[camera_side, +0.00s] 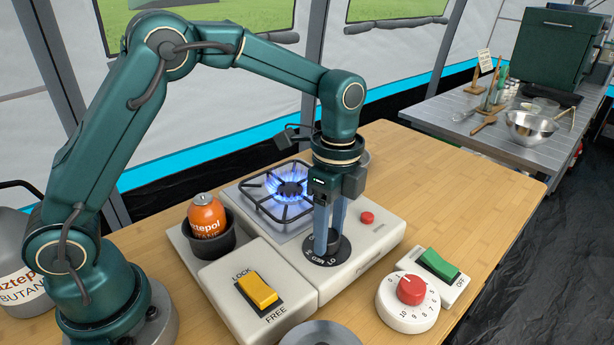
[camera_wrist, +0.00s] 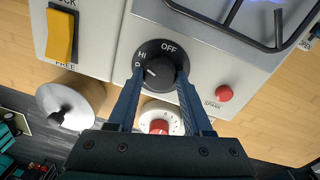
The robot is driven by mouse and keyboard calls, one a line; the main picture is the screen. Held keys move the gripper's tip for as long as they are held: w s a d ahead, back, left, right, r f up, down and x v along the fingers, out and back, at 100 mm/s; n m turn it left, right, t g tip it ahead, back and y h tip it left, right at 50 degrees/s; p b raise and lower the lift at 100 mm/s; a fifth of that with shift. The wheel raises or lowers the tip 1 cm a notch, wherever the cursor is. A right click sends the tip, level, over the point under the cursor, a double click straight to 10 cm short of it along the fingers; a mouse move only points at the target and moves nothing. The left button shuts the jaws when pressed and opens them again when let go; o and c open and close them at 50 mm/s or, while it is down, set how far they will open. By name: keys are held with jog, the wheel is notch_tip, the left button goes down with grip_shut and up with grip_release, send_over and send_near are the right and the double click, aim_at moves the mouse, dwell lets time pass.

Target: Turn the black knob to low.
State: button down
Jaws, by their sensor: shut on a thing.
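The black knob (camera_wrist: 158,73) sits on a round black dial plate on the white stove's front; the plate (camera_side: 340,255) also shows in the side view. My gripper (camera_side: 328,243) points straight down over it and is shut on the knob, one blue finger on each side. In the wrist view the knob lies between the fingertips (camera_wrist: 160,80). OFF and HI are readable on the dial; the label below HI is partly covered by a finger. A short white mark on the knob points left, near that covered label. A blue flame (camera_side: 289,186) burns on the burner.
A red spark button (camera_side: 367,218) is right of the knob. A yellow lock switch (camera_side: 258,291) and an orange can (camera_side: 206,216) stand left. A white timer with a red knob (camera_side: 411,290) and a green switch (camera_side: 439,265) stand at front right.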

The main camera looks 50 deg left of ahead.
jog(key=shift+n, duration=0.3)
jog(key=n, duration=0.7)
jog(key=shift+a+n, duration=0.1)
jog(key=shift+n, duration=0.2)
jog(key=n, duration=0.3)
jog(key=shift+n, duration=0.3)
jog(key=shift+a+n+t, duration=0.1)
jog(key=shift+n+t, duration=0.2)
jog(key=shift+n, duration=1.5)
jog(key=shift+c, duration=1.6)
grip_release()
